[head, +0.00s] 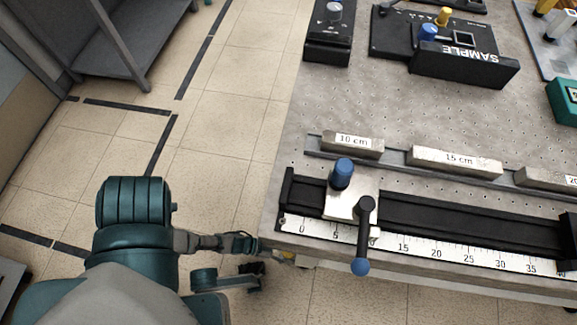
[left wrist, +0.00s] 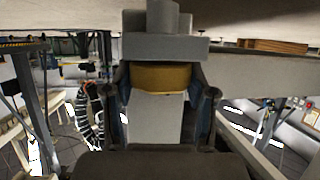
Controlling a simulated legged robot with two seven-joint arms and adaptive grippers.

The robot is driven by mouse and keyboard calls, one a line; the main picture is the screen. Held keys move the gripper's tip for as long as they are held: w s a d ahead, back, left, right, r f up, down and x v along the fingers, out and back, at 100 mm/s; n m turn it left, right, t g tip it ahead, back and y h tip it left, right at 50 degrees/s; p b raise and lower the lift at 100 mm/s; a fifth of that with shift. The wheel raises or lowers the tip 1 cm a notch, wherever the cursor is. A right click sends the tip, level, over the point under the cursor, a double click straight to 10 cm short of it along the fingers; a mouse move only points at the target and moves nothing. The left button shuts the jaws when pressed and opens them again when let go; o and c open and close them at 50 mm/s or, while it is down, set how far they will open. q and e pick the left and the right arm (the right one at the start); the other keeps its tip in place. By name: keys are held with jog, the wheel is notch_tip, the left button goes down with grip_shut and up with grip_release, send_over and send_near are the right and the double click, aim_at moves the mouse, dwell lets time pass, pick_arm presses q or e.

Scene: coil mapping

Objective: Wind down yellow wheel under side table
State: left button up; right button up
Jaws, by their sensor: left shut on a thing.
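The yellow wheel (left wrist: 161,76) shows in the left wrist view under the table, below a grey block and above a pale block. My left gripper (left wrist: 164,88) has one finger on each side of the wheel and is shut on it. In the head view, my left arm comes in from the lower left and reaches the near left corner of the side table (head: 290,118). My right gripper is in neither view.
On the table stand a ruler rail (head: 440,215) with a blue-knobbed clamp (head: 347,200), metal length blocks (head: 455,161) and a black sample box (head: 463,62). Table legs (left wrist: 28,100) and a black coiled hose (left wrist: 88,118) show below.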

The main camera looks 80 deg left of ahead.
pick_arm(q)
jog(key=shift+m+g+h, duration=0.4)
jog(key=shift+m+h, duration=0.7)
jog(key=shift+h, duration=0.1)
jog(key=o, duration=1.2)
jog(key=v, duration=1.2)
jog(key=shift+r, duration=0.1)
